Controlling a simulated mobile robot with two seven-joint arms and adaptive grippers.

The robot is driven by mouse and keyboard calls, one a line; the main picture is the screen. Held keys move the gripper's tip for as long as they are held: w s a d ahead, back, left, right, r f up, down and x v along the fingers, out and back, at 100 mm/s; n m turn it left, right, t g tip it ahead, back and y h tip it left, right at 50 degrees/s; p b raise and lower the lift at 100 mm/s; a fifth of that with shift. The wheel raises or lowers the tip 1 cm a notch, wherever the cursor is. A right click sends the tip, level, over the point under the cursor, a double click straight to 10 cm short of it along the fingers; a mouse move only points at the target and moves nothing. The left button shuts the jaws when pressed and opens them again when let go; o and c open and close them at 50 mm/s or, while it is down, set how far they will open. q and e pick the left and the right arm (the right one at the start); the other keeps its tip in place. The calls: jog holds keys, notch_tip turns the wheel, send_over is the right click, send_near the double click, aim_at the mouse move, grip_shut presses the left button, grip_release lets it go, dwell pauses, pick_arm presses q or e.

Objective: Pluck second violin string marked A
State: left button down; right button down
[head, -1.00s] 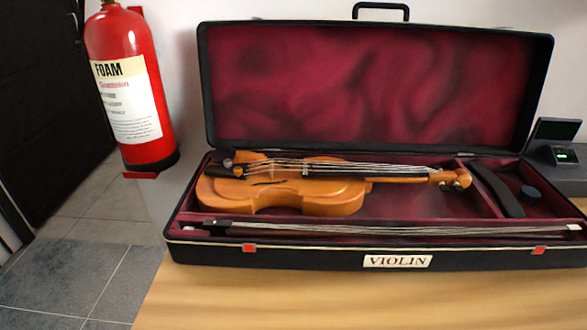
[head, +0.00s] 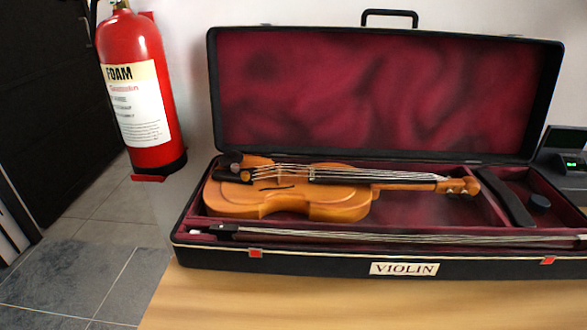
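The violin (head: 330,205) lies in the open black case with its body to the left and its pegs to the right. Its strings (head: 345,171) run along the top from the tailpiece to the scroll. The strings are thin and close together, and no letter A mark is readable on them. The case (head: 310,262) has a dark red lining and a "VIOLIN" label on its front. Neither of my grippers shows in the head view.
The bow (head: 400,236) lies along the front of the case. A black shoulder rest (head: 506,197) and a small dark round item (head: 539,202) sit at the right. The raised lid (head: 375,95) stands behind. A red fire extinguisher (head: 143,95) hangs at left. The wooden table (head: 330,300) is clear in front.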

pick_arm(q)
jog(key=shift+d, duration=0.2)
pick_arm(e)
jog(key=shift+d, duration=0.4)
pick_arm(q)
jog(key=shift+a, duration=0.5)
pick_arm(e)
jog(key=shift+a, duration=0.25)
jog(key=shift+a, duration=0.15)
